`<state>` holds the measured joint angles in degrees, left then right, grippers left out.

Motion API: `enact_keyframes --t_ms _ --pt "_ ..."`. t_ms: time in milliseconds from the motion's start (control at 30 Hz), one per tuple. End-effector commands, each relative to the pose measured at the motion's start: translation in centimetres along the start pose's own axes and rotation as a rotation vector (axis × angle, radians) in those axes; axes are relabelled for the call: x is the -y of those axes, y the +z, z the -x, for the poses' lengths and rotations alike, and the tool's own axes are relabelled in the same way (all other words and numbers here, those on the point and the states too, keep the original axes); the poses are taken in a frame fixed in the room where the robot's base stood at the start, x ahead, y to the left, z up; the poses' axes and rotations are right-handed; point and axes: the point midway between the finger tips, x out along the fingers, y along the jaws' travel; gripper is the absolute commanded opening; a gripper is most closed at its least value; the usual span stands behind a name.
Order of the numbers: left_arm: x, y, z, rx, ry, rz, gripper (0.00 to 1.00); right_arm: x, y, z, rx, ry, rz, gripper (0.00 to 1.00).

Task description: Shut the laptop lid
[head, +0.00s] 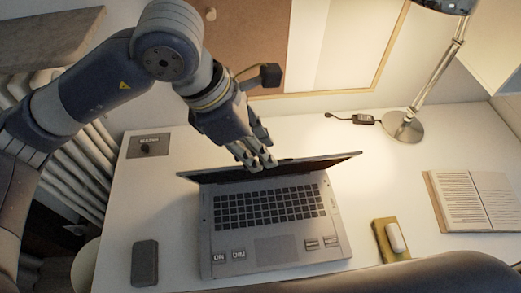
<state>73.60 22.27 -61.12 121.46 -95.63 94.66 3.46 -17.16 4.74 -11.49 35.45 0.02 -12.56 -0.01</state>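The grey laptop (275,250) stands on the white desk, its dark keyboard facing up. Its lid (325,161) is raised and strongly foreshortened, showing as a narrow dark band behind the keyboard. My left gripper (259,164) reaches down from above to the middle of the lid's upper edge. Its fingertips look close together and overlap the lid in the picture; whether they touch it I cannot tell. Nothing shows between them. My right gripper is not in view.
The white desk (380,185) carries a dark phone-like block (145,263) left of the laptop. At right are a yellow pad (386,243) with a white mouse-like item (397,237), an open book (470,200) and a lamp (405,127). A dark rounded shape covers the lower right.

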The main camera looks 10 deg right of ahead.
Motion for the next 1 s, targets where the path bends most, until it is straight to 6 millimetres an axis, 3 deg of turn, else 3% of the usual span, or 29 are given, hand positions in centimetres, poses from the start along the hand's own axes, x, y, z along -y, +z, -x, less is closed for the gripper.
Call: enact_keyframes --t_ms 200,400,600,867,1000 --pt "-0.1 0.0 4.9 0.001 0.007 0.000 0.25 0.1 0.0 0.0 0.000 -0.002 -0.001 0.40" --pt "0.0 0.0 8.4 -0.001 0.004 0.001 0.25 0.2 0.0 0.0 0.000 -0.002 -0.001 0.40" --pt "0.1 0.0 10.0 -0.001 0.003 0.001 0.25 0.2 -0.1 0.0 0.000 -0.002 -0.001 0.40" --pt "0.1 0.0 10.1 -0.001 0.001 0.001 0.25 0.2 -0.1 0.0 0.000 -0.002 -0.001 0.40" --pt "0.1 0.0 10.1 -0.001 0.001 0.001 0.25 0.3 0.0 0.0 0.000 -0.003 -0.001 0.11"
